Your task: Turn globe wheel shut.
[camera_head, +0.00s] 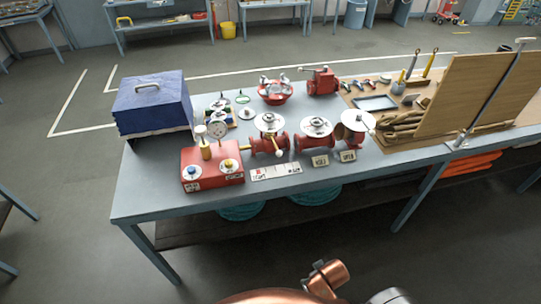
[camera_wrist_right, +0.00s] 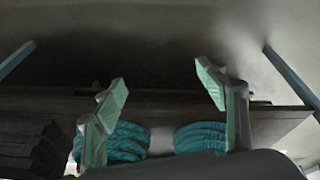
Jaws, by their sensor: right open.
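Red valves with silver handwheels stand in a row on the blue-grey workbench (camera_head: 150,195): a left one (camera_head: 269,122), a middle one (camera_head: 316,126) and a right one (camera_head: 357,121) whose wheel is tilted. I cannot tell which is the globe valve; the labels in front are too small to read. My right gripper (camera_wrist_right: 162,92) is open and empty in the right wrist view, with pale green pads wide apart. That view shows teal coils and no handwheel. My left gripper is not in view.
A red box with a gauge (camera_head: 212,172) stands left of the valves, with a blue case (camera_head: 153,102) behind it. A wooden board (camera_head: 470,100) rises at the right. Teal coils (camera_head: 315,194) lie below the bench. The bench's front left is clear.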

